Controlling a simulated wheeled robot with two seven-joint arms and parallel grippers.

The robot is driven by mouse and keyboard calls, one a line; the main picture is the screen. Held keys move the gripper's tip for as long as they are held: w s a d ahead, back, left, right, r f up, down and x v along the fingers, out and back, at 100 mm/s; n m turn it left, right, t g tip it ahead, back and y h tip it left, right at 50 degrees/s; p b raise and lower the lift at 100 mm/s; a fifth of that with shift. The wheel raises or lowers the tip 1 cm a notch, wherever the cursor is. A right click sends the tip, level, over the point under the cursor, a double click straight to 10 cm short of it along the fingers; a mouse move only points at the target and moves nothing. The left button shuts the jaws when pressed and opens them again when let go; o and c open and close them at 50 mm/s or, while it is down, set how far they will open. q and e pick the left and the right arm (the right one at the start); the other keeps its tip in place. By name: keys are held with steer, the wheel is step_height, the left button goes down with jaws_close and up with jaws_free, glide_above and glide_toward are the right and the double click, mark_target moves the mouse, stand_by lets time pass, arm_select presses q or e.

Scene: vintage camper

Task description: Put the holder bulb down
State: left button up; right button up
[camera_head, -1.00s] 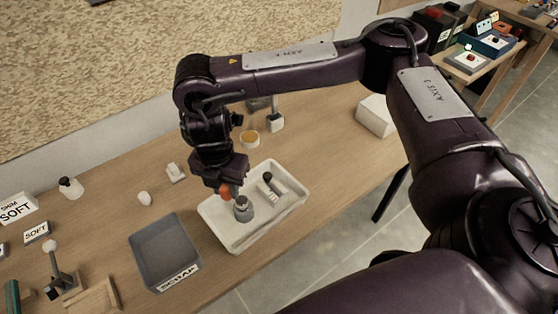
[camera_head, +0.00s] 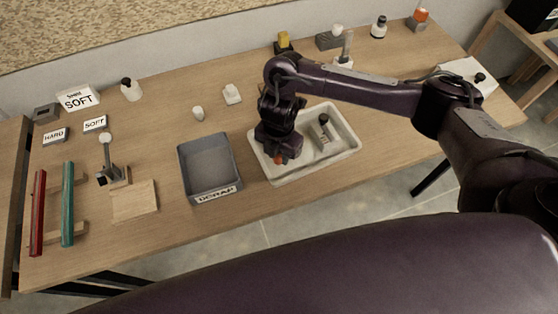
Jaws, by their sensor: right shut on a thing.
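My right gripper (camera_head: 280,158) points down over the left part of a white tray (camera_head: 352,147). It is shut on the holder bulb, of which I can make out only a small orange-red bit at the fingertips. The gripper and wrist hide most of it, and I cannot tell whether it touches the tray floor. A grey piece with a dark knob (camera_head: 322,127) lies in the tray to the right of the gripper. My left gripper is not in view.
A grey bin (camera_head: 187,172) marked SCRAP stands just left of the tray. A white cup (camera_head: 198,113) and small white block (camera_head: 232,94) stand behind. A wooden stand, red bar (camera_head: 38,213) and teal bar (camera_head: 67,205) are at left. Bare table lies in front of the tray.

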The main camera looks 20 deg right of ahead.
mark_target(279, 162)
step_height(279, 162, down, 3)
steer(key=shift+s+r+b, duration=0.1)
steer(key=shift+b, duration=0.35)
steer(key=shift+f, duration=0.35)
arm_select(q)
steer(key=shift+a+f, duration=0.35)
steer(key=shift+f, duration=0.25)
arm_select(e)
steer(key=shift+f, duration=0.1)
steer(key=shift+f, duration=0.15)
steer(key=o, duration=0.9)
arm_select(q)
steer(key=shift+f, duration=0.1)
arm_select(e)
steer(key=shift+o, duration=0.2)
